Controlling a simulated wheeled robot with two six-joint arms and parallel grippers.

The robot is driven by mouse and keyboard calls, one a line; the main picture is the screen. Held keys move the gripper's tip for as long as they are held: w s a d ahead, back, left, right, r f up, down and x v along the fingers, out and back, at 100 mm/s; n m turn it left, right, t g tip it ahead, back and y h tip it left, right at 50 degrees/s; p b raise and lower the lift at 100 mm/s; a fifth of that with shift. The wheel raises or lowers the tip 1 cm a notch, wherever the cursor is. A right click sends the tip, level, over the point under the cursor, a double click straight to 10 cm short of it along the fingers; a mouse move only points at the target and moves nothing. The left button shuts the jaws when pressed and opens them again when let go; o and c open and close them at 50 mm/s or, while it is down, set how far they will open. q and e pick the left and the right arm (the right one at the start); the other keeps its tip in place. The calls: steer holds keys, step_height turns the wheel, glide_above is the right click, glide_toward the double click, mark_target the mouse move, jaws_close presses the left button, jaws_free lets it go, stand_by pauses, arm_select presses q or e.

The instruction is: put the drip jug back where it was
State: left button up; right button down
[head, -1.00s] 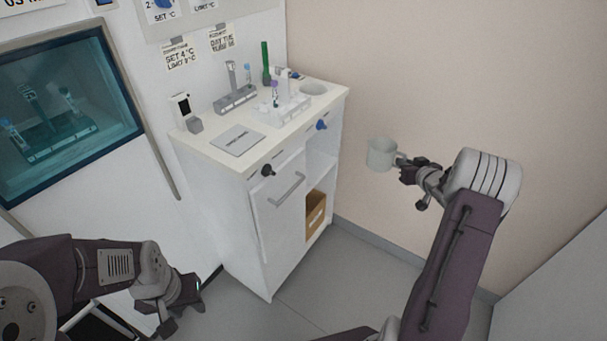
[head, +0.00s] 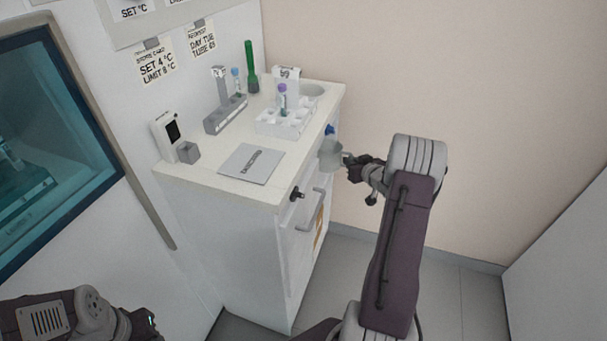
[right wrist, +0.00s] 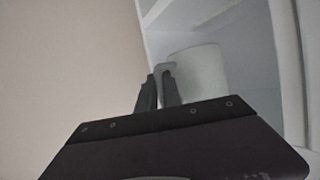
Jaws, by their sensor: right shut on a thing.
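The drip jug is a pale grey-green cup (head: 330,154) with a side handle. It is in front of the cabinet's right part in the head view, just below the counter's edge. My right gripper (head: 350,165) is shut on its handle and holds it roughly upright in the air. In the right wrist view the jug (right wrist: 201,72) is beyond the fingers (right wrist: 158,90), with open cabinet shelving behind it. My left gripper (head: 146,324) is at the lower left of the head view, partly cut off, and its jaws cannot be made out.
The white cabinet's counter (head: 215,182) carries a grey card (head: 252,164), a white rack (head: 283,123), a grey rack (head: 226,114), a green tube (head: 251,70) and a round recess (head: 313,90). A door handle (head: 311,211) sticks out in front. Floor (head: 440,290) is free on the right.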

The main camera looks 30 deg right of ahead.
steer(key=w+a+f+b, duration=0.1)
steer(key=w+f, duration=0.1)
steer(key=w, duration=0.1)
steer(key=w+a+f+b, duration=0.1)
steer(key=w+f, duration=0.1)
steer(key=w, duration=0.1)
steer(key=w+a+f+b, duration=0.1)
steer(key=w+a+f, duration=0.1)
steer(key=w, duration=0.1)
steer(key=shift+w+f+b, duration=0.25)
steer(key=shift+b, duration=0.1)
steer(key=shift+w+a, duration=0.15)
steer(key=shift+w, duration=0.1)
step_height(320, 180, down, 4)
steer(key=shift+f+b, duration=0.15)
steer(key=shift+b, duration=0.95)
steer(key=shift+s, duration=0.1)
steer(key=c, duration=1.5)
jaws_free()
